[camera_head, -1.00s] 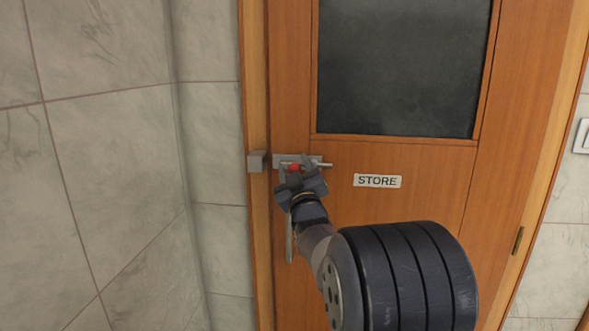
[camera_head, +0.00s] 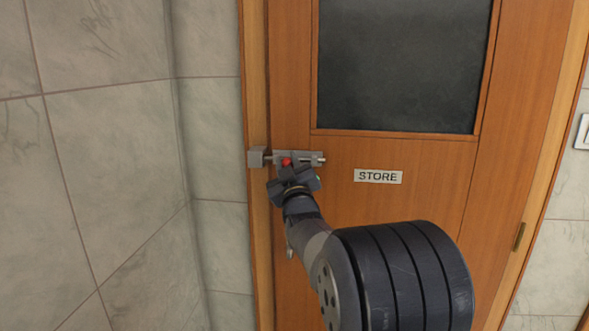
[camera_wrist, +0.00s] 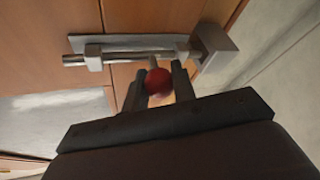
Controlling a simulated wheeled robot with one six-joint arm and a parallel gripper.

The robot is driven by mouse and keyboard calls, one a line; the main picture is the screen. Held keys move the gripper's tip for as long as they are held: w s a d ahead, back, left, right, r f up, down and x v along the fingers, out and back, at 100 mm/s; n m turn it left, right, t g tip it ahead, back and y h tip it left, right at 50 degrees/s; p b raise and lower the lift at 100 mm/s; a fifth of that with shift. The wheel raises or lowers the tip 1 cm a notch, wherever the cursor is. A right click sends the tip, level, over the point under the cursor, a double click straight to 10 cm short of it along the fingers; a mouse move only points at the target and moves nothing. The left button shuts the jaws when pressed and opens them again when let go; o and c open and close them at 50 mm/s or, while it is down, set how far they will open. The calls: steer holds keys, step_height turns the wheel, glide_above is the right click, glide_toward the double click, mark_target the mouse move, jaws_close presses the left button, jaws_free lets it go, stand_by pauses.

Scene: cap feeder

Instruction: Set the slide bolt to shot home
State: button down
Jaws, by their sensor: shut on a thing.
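The slide bolt (camera_head: 310,155) is a grey metal plate with a round bar, mounted on the wooden door. A grey keeper block (camera_head: 256,157) sits on the frame to its left, and also shows at the right in the wrist view (camera_wrist: 218,46). The bar (camera_wrist: 125,56) spans the gap and reaches the keeper block. How deep its tip sits inside is hidden. A short bar end sticks out right of the plate in the head view. My gripper (camera_head: 289,171) is shut on the bolt's red knob (camera_wrist: 158,81), with one finger on each side of it.
The door has a dark window (camera_head: 405,65) and a STORE sign (camera_head: 378,176) right of the bolt. A tiled wall (camera_head: 110,150) stands close on the left.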

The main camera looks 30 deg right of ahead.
steer(key=shift+w+a+f+b, duration=0.1)
steer(key=shift+w+a+b, duration=0.25)
steer(key=shift+w+a, duration=0.35)
steer(key=shift+s+a, duration=0.1)
steer(key=shift+s, duration=0.1)
steer(key=c, duration=1.2)
jaws_free()
steer(key=shift+w+a, duration=0.1)
steer(key=shift+a, duration=0.05)
steer(key=shift+o, duration=0.2)
steer(key=b+v, duration=0.2)
steer(key=v, duration=0.8)
steer(key=shift+s+b, duration=0.4)
steer(key=shift+a, duration=0.1)
